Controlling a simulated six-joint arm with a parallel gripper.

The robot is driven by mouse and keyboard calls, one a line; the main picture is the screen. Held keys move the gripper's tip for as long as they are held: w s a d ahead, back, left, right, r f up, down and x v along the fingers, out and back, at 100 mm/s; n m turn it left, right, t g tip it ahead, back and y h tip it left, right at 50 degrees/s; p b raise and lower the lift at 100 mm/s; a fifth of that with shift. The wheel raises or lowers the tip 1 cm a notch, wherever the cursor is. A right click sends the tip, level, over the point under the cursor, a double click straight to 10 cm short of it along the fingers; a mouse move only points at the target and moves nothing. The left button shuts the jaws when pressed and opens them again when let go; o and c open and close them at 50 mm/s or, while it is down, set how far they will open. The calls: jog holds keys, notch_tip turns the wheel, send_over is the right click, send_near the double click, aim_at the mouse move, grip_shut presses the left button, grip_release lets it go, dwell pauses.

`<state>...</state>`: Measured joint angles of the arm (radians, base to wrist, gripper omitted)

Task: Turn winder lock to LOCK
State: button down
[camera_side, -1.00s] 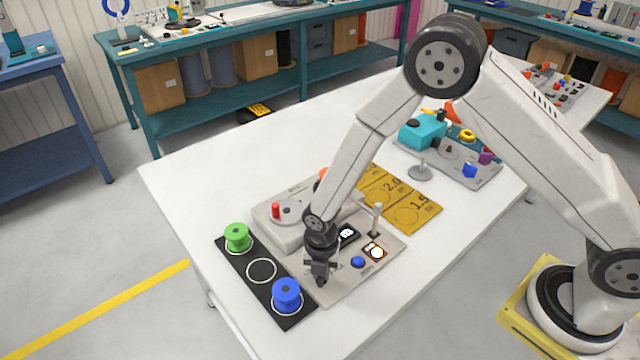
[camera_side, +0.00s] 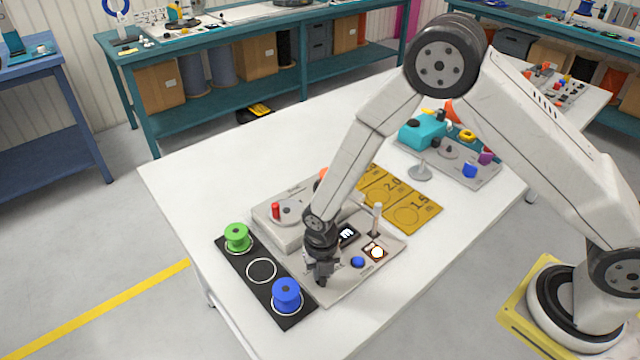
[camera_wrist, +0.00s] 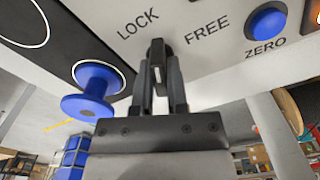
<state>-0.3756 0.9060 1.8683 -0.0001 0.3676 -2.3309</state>
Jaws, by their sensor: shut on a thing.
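My gripper (camera_side: 321,280) points down at the near left corner of the grey winder panel (camera_side: 345,290). In the wrist view its fingers (camera_wrist: 159,78) are shut on the dark winder lock knob (camera_wrist: 157,50), which has a pale stripe. The printed word LOCK (camera_wrist: 138,25) is left of the knob and FREE (camera_wrist: 207,33) is right of it. The fingers hide much of the knob, and I cannot tell which word it points to. In the side view my gripper hides the knob.
A blue ZERO button (camera_wrist: 266,22) is right of FREE. A blue spool (camera_side: 286,294) and a green spool (camera_side: 237,237) stand on a black strip (camera_side: 262,288) left of the panel.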

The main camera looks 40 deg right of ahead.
jog(key=n, duration=0.5)
dwell(0.3)
jog(key=c, duration=0.7)
grip_release()
jog(key=shift+o, duration=0.2)
jog(key=shift+r, duration=3.5)
